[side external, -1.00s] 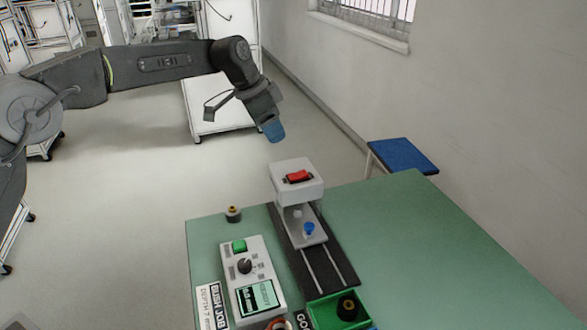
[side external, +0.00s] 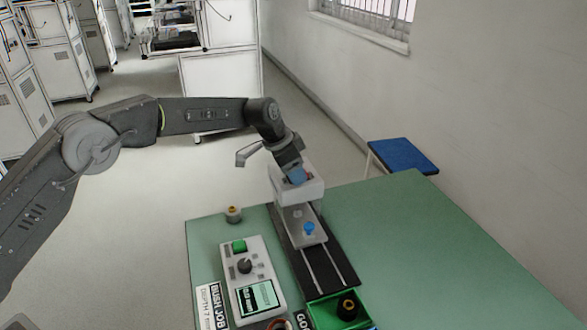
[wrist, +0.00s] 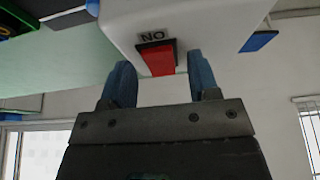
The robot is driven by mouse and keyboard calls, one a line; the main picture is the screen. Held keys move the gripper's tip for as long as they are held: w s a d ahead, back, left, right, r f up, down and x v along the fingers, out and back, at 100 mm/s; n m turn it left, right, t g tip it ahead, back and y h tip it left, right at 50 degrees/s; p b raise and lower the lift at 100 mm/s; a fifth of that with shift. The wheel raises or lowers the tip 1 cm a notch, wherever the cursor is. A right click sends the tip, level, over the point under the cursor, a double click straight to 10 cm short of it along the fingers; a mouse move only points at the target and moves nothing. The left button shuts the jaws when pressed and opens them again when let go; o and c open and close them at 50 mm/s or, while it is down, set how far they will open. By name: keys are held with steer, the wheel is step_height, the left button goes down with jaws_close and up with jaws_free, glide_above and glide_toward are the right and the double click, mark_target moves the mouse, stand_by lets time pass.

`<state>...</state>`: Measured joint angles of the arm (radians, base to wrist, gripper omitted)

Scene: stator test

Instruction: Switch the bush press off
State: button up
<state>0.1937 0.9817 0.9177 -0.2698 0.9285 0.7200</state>
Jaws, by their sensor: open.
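The bush press (side external: 285,192) is a white head on a dark base with two rails, standing on the green table. Its red rocker switch (wrist: 159,58) shows in the wrist view, with the label "ON" (wrist: 152,38) beside it. My gripper (side external: 297,178) is over the top of the press head and hides most of the switch in the side view. In the wrist view my gripper (wrist: 163,82) is open, one blue finger on each side of the switch's red end. It holds nothing. I cannot tell whether the fingers touch the head.
A control box (side external: 251,279) with a green button, a dark knob and a screen stands left of the press. A small bush (side external: 233,214) stands behind it. A green tray (side external: 325,312) lies at the front. The table's right side is clear.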

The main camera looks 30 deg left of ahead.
steer(key=c, duration=0.9)
steer(key=shift+w, duration=0.1)
steer(key=shift+d+g, duration=0.15)
steer(key=shift+g, duration=0.15)
steer(key=shift+y, duration=0.4)
steer(key=shift+r, duration=0.1)
steer(key=o, duration=0.9)
